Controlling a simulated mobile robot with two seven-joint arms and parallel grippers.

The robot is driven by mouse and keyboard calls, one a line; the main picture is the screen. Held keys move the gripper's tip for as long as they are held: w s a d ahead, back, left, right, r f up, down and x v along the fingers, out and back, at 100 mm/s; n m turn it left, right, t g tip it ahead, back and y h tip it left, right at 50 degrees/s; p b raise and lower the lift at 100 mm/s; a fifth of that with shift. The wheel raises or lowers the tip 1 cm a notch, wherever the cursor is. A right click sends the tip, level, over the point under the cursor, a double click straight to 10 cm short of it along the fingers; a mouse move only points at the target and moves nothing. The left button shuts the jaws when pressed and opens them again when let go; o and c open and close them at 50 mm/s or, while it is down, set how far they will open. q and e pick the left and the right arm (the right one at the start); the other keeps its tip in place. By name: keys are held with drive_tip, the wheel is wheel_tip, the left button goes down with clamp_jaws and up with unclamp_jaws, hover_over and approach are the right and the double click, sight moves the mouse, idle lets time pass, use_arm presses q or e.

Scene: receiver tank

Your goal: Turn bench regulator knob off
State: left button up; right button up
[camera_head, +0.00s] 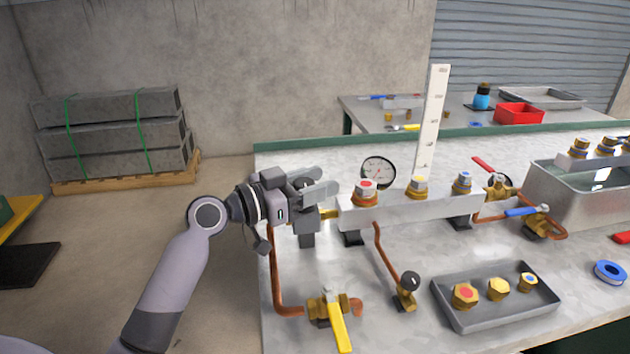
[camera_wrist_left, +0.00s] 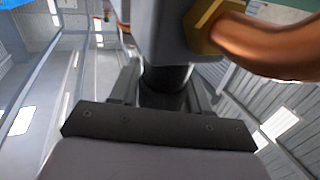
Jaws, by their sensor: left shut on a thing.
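The bench regulator (camera_head: 303,222) is a grey block at the left end of the bench manifold, mostly hidden behind my left gripper in the head view. My left gripper (camera_head: 318,189) reaches it from the left. In the left wrist view the regulator knob (camera_wrist_left: 167,77) is a short dark cylinder below a grey body (camera_wrist_left: 165,30). The two fingers of my left gripper (camera_wrist_left: 162,88) lie on either side of the knob and are shut on it. The knob's setting cannot be read. My right gripper is not in view.
The white manifold (camera_head: 415,208) carries several coloured caps and a round gauge (camera_head: 378,172). A yellow-handled valve (camera_head: 335,312) and a black-knobbed valve (camera_head: 407,290) stand in front. A grey tray (camera_head: 500,315) holds brass caps. A copper pipe (camera_head: 275,275) runs below my gripper.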

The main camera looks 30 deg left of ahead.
use_arm(q)
drive_tip(key=shift+w+a+r+n+t+y+p, duration=0.1)
drive_tip(key=shift+n+t+y+p, duration=0.4)
drive_tip(key=shift+y+p, duration=0.35)
drive_tip(key=shift+a+r+n+t+y+p, duration=0.1)
drive_tip(key=shift+n+t+y+p, duration=0.2)
drive_tip(key=shift+n+y+p, duration=0.5)
drive_tip(key=shift+f+t+y+p, duration=0.15)
drive_tip(key=shift+t+y+p, duration=0.15)
drive_tip(key=shift+y+p, duration=0.2)
drive_tip(key=o, duration=1)
drive_tip(key=shift+c, duration=0.2)
drive_tip(key=b+v, duration=0.1)
drive_tip(key=v, duration=0.6)
drive_tip(key=shift+a, duration=0.15)
